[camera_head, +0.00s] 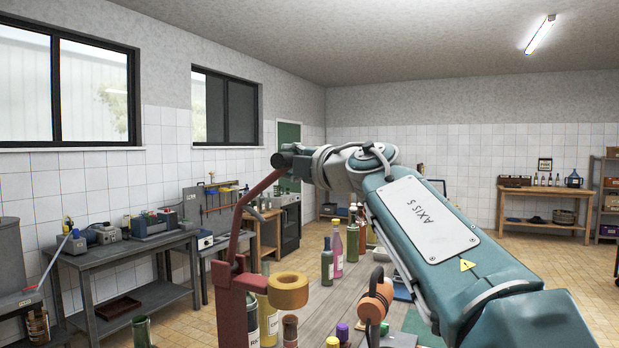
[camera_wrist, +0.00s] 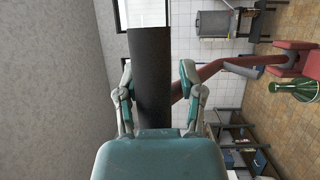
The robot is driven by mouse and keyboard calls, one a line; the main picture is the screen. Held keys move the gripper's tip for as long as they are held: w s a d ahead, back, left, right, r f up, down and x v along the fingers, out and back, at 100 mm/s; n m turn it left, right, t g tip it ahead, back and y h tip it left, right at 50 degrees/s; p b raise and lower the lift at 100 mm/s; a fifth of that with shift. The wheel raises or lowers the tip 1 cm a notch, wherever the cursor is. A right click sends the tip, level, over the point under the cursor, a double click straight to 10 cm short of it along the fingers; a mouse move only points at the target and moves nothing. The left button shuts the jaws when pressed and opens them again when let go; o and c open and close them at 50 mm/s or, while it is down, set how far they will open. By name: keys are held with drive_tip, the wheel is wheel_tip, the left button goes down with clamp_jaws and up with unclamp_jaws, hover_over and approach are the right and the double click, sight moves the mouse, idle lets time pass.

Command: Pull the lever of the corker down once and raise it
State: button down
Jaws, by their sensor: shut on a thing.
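The red corker (camera_head: 237,304) stands at the near left end of the table in the head view. Its lever (camera_head: 263,192) is raised, rising up and to the right from the pivot. The lever's dark cylindrical grip (camera_head: 279,161) is at the top. My gripper (camera_head: 303,161) is at this grip. In the wrist view, the fingers of my gripper (camera_wrist: 157,80) are on both sides of the black grip (camera_wrist: 151,50), shut on it. The red lever arm (camera_wrist: 212,70) runs right to the corker's pivot (camera_wrist: 298,59). My gripper hides part of the grip.
The table (camera_head: 315,301) holds several bottles, including a pink one (camera_head: 337,250) and a dark green one (camera_head: 327,264), close to the corker. A grey workbench (camera_head: 130,250) stands along the left wall. Air above the table left of my arm is clear.

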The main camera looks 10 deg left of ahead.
drive_tip(key=shift+w+a+r, duration=0.1)
drive_tip(key=shift+a+r, duration=0.05)
drive_tip(key=shift+a, duration=0.4)
drive_tip(key=shift+a+r, duration=0.15)
drive_tip(key=shift+a, duration=0.35)
drive_tip(key=c, duration=0.6)
unclamp_jaws()
drive_tip(key=shift+a+f, duration=0.1)
drive_tip(key=shift+a, duration=0.15)
drive_tip(key=shift+s+d, duration=0.35)
drive_tip(key=shift+d, duration=0.1)
drive_tip(key=v, duration=1.1)
drive_tip(key=shift+w+d, duration=0.1)
drive_tip(key=shift+w, duration=0.1)
